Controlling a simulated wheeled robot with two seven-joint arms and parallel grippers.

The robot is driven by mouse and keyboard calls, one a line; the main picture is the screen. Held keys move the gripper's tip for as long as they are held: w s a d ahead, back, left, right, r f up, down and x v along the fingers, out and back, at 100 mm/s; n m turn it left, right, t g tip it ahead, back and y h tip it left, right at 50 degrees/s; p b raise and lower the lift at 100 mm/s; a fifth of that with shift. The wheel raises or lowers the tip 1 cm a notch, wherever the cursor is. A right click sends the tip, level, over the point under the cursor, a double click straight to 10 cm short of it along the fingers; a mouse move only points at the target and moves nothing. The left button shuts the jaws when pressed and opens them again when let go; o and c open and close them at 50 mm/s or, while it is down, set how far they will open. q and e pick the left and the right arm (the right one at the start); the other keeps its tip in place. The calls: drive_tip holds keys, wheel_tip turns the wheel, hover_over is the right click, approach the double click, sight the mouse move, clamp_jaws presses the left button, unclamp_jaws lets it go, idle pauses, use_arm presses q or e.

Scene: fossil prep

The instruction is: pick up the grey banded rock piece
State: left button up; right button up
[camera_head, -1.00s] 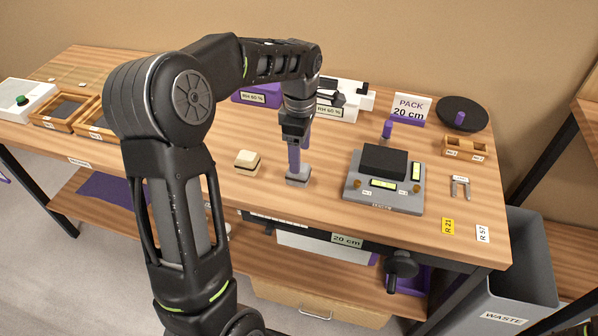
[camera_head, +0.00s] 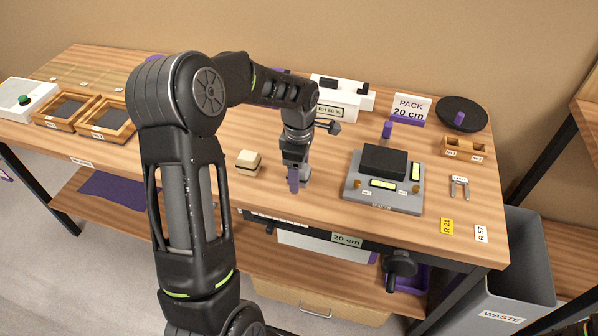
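A grey rock piece (camera_head: 306,174) stands on the bench left of the scale, mostly hidden behind my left gripper. A cream block with a dark band (camera_head: 248,163) sits to its left. My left gripper (camera_head: 294,187) points down over the near side of the grey piece, with a purple finger in front of it. The fingers overlap from this angle, so I cannot tell their gap or whether they touch the piece.
A grey scale (camera_head: 381,197) with a dark block on top stands just right of the gripper. A white device (camera_head: 338,108) and the PACK sign (camera_head: 410,107) are behind. Wooden trays (camera_head: 108,120) lie left. The bench's front edge is close.

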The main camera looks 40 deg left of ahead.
idle(0.6)
use_arm(q)
clamp_jaws()
idle(0.5)
